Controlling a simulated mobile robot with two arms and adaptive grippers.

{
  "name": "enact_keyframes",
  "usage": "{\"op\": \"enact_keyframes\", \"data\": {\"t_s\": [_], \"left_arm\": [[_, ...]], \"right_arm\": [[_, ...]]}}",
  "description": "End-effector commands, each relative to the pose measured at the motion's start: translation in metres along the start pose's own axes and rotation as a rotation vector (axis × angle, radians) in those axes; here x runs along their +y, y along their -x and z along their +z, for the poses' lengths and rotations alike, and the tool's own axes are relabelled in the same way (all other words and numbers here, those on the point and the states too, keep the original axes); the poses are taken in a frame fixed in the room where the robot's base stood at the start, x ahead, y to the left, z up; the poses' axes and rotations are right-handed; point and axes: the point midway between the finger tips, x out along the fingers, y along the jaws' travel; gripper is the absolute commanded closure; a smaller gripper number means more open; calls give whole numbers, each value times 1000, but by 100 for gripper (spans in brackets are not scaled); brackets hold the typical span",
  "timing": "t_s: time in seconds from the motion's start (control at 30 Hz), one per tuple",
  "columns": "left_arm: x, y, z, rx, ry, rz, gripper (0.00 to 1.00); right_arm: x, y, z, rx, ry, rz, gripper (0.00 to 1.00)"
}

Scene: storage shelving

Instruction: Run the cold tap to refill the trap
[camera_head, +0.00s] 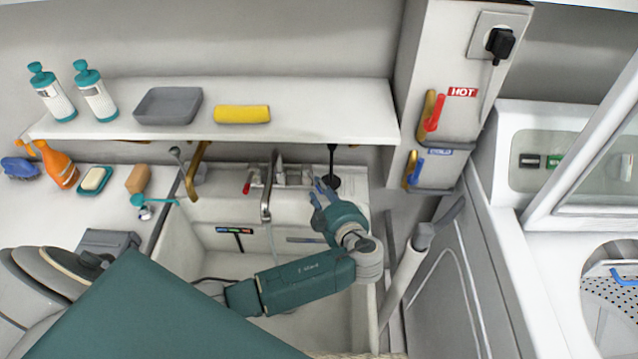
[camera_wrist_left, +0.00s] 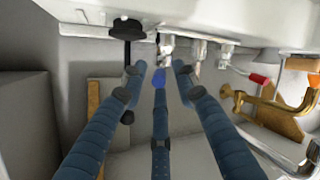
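The sink (camera_head: 215,208) has a chrome spout (camera_head: 266,196) in the middle of its back edge. A red hot tap handle (camera_head: 247,187) sits left of the spout; it also shows in the left wrist view (camera_wrist_left: 260,79). My left gripper (camera_head: 322,191) is right of the spout, at the sink's back edge. Its blue fingers are spread in the left wrist view (camera_wrist_left: 160,74). My right gripper is not in view.
A black plunger-like tool (camera_head: 332,163) stands close behind the gripper. A white shelf (camera_head: 330,105) overhangs the taps. Wall levers marked HOT, red (camera_head: 433,113), and blue (camera_head: 414,168) are at the right. A grey-handled pole (camera_head: 405,270) leans right of the sink.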

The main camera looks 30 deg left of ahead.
Motion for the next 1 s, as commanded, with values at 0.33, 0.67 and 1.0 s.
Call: {"op": "enact_keyframes", "data": {"t_s": [0.33,0.67,1.0], "left_arm": [[0,-30,0,-1,0,0,70],[0,-30,0,-1,-1,0,90],[-3,-28,6,-13,-3,0,100]], "right_arm": [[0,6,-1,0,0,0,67],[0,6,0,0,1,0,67],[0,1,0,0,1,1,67]]}}
